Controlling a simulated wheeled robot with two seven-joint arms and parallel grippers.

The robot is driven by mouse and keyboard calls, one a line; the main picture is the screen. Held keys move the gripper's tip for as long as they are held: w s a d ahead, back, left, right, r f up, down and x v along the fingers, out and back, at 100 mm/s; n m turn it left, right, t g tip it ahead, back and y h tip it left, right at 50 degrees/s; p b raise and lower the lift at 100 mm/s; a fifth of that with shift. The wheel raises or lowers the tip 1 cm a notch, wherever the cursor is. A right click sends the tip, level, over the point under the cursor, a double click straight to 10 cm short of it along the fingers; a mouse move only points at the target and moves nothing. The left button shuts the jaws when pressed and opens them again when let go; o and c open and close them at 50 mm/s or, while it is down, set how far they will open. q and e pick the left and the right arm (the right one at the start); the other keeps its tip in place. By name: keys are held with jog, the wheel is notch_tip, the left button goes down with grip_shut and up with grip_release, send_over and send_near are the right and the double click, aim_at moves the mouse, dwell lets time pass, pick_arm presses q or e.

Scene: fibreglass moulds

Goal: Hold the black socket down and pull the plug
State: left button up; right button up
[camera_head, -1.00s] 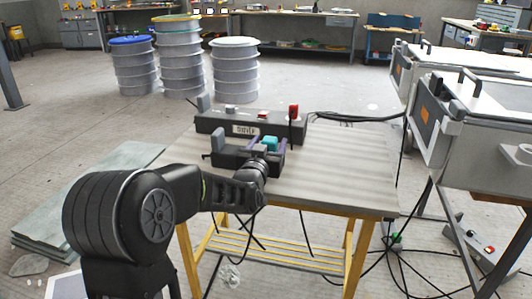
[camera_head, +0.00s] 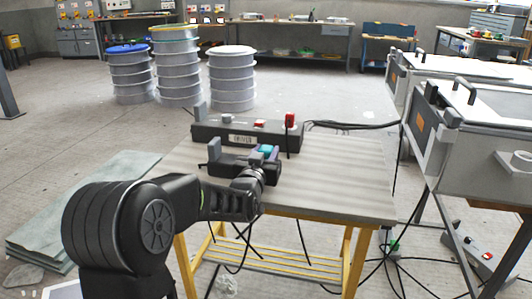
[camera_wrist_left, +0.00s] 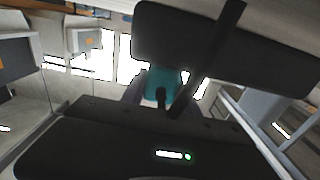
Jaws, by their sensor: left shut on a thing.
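A small black socket block (camera_head: 228,162) lies near the front of the table, with a teal plug (camera_head: 266,148) at its right end. My left gripper (camera_head: 267,152) is at that plug, its purple-grey fingers shut on it from both sides. In the left wrist view the teal plug (camera_wrist_left: 164,80) shows between the fingers, partly hidden by a dark bar and cable. Whether the plug is still seated cannot be told. A longer black socket strip (camera_head: 215,130) with a white label lies behind, with a red plug (camera_head: 290,120) standing on its right end. My right gripper is not in view.
The table top (camera_head: 340,180) is bare to the right. Black cables (camera_head: 355,125) run off its right back edge, and others hang below the front. Grey cabinets (camera_head: 480,135) stand at the right. Stacked drums (camera_head: 232,80) stand behind.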

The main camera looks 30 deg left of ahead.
pick_arm(q)
grip_shut()
dwell(0.4)
jog(key=o, duration=1.2)
grip_release()
jog(key=v, duration=1.2)
